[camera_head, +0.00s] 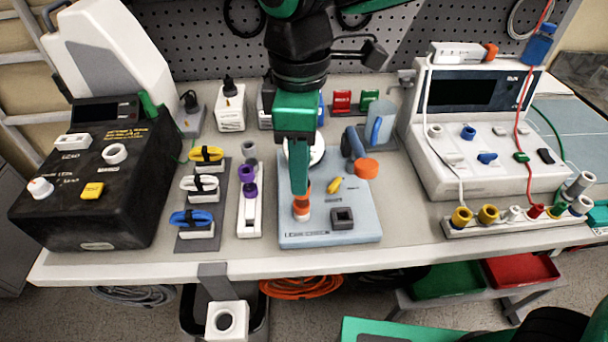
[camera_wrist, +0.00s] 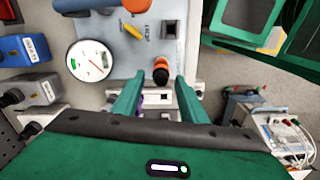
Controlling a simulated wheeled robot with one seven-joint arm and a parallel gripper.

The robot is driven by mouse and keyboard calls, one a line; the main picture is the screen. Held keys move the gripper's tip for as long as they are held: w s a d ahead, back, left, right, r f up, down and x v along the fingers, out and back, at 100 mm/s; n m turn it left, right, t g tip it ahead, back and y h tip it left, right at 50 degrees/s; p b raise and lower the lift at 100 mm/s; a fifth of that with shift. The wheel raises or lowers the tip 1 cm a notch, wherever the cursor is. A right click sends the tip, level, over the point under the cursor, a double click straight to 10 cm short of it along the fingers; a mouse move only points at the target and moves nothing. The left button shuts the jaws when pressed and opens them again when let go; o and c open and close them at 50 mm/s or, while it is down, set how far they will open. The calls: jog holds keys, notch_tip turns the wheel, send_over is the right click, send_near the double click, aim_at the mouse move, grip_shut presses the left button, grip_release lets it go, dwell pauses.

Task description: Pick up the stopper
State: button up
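A small orange-topped piece, which looks like the stopper (camera_head: 302,211), stands at the left front of the blue-grey board (camera_head: 355,215). In the wrist view the stopper (camera_wrist: 161,65) shows an orange top and a dark lower part. My gripper (camera_head: 300,188) points down over it and hides part of it in the head view. In the wrist view my gripper (camera_wrist: 158,80) has its two green fingers apart, with the stopper seen between and just past the tips. Nothing is visibly held. I cannot tell the exact height gap or whether a finger touches it.
The board also bears a round gauge (camera_wrist: 89,61), a yellow lever (camera_head: 335,185), a grey square socket (camera_head: 343,218) and an orange-ended grey valve (camera_head: 366,168). A purple-topped holder (camera_head: 249,200) stands close left. A white pump console (camera_head: 480,130) stands right.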

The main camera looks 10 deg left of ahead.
jog(key=shift+f, duration=0.5)
grip_shut()
jog(key=shift+r, duration=0.1)
